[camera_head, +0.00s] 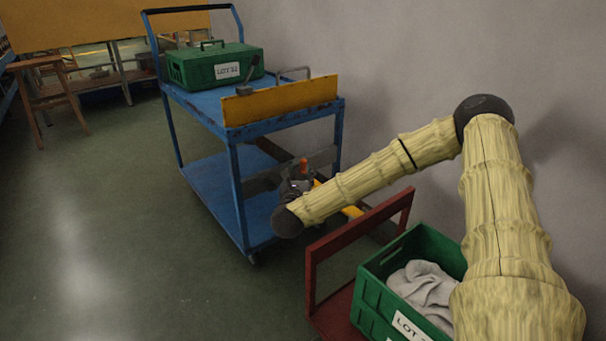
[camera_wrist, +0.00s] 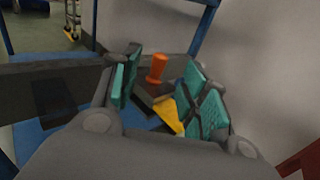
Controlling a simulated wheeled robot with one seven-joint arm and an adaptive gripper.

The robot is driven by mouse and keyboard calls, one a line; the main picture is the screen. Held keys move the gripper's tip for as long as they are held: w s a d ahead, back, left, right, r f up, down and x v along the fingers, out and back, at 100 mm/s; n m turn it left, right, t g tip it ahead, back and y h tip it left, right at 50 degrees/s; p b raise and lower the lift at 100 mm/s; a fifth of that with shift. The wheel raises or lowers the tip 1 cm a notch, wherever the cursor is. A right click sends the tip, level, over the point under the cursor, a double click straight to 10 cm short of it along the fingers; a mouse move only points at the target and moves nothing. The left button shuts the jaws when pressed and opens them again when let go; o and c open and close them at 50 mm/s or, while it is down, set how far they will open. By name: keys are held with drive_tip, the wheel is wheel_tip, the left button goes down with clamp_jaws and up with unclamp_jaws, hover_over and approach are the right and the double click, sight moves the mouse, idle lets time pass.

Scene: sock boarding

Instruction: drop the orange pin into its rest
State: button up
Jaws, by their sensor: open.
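The orange pin (camera_wrist: 156,68) stands roughly upright between the teal finger pads of my gripper (camera_wrist: 163,82), with visible space on both sides. My gripper is open around or just short of it; I cannot tell the exact depth. In the head view the small orange pin (camera_head: 304,165) shows just above my gripper (camera_head: 300,178), beside the blue cart. The pin's lower end meets a dark surface, and I cannot tell whether it sits in its rest. The rest is not clearly seen.
A grey bar (camera_wrist: 50,92) with a dark patch lies left of the fingers; a yellow piece (camera_wrist: 166,114) lies below the pin. The blue cart (camera_head: 237,158) carries a green case (camera_head: 192,68). A red frame (camera_head: 345,238) and green crate (camera_head: 372,292) with cloth stand right. Open floor lies left.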

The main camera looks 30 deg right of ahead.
sight(303, 163)
drive_tip(key=shift+b+x, duration=1.6)
drive_tip(key=shift+x, duration=0.9)
drive_tip(key=shift+w+d, duration=0.4)
drive_tip(key=shift+d, duration=0.05)
drive_tip(key=shift+c, duration=0.2)
clamp_jaws()
